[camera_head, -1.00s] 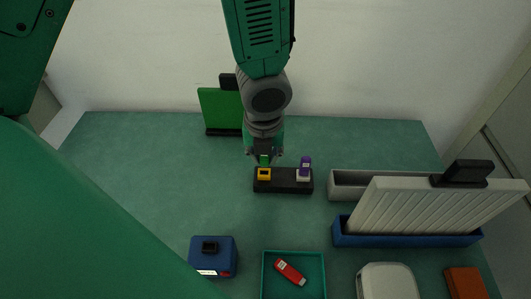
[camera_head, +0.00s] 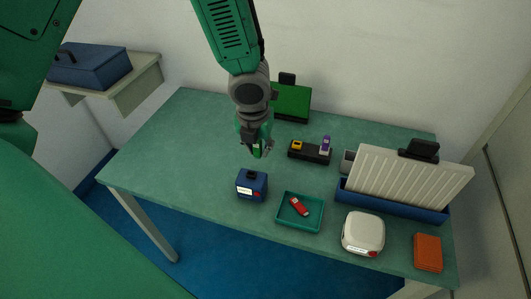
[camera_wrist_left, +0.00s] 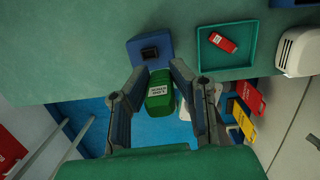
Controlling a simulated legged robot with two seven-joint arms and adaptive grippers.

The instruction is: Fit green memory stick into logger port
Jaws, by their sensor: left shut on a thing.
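My left gripper (camera_head: 262,150) is shut on the green memory stick (camera_head: 257,150). In the left wrist view the stick (camera_wrist_left: 160,93), with a white label, sits between the two fingers. The logger (camera_head: 252,190) is a blue box with a white label on its front and a black port (camera_head: 252,174) on top. It stands at the table's front, below the gripper in the head view; its port (camera_wrist_left: 150,53) also shows in the left wrist view. Stick and logger are apart. The stick's plug end is not clear. My right gripper is not in view.
A black holder (camera_head: 316,158) carries a yellow and a purple stick. A teal tray (camera_head: 318,217) with a red stick lies right of the logger. A white device (camera_head: 363,233), an orange box (camera_head: 428,253) and a ribbed white panel (camera_head: 405,180) stand farther right. The table's left is clear.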

